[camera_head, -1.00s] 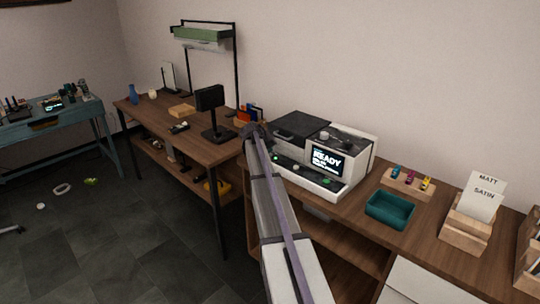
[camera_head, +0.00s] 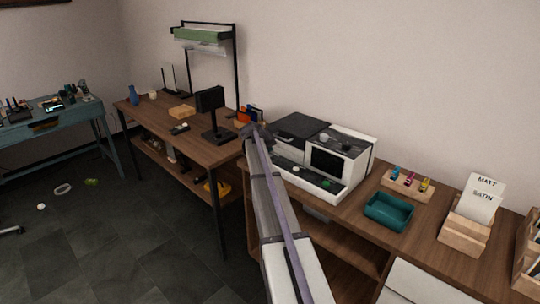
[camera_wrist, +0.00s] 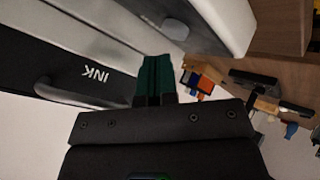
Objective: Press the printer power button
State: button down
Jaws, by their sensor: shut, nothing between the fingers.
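The printer (camera_head: 341,160), white and dark grey, stands on the wooden counter against the wall. Its screen (camera_head: 327,160) is dark and a small greenish button (camera_head: 326,184) shows on its front ledge. My gripper (camera_head: 254,131) is at the printer's left end, mostly hidden behind my own arm. In the wrist view my gripper (camera_wrist: 158,72) shows its teal fingertips shut together with nothing between them, close to the printer's body (camera_wrist: 85,38), which bears the upside-down word INK. The power button cannot be made out there, and I cannot tell whether the fingertips touch anything.
A teal tray (camera_head: 389,211), a wooden holder with small coloured items (camera_head: 408,184) and a card stand (camera_head: 470,222) stand right of the printer. A desk with a monitor (camera_head: 211,110) stands to the left. Coloured items (camera_wrist: 203,82) lie beyond my fingertips.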

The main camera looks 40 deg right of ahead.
jog(key=shift+r, duration=0.1)
notch_tip(320, 180, up, 6)
jog(key=p, duration=0.6)
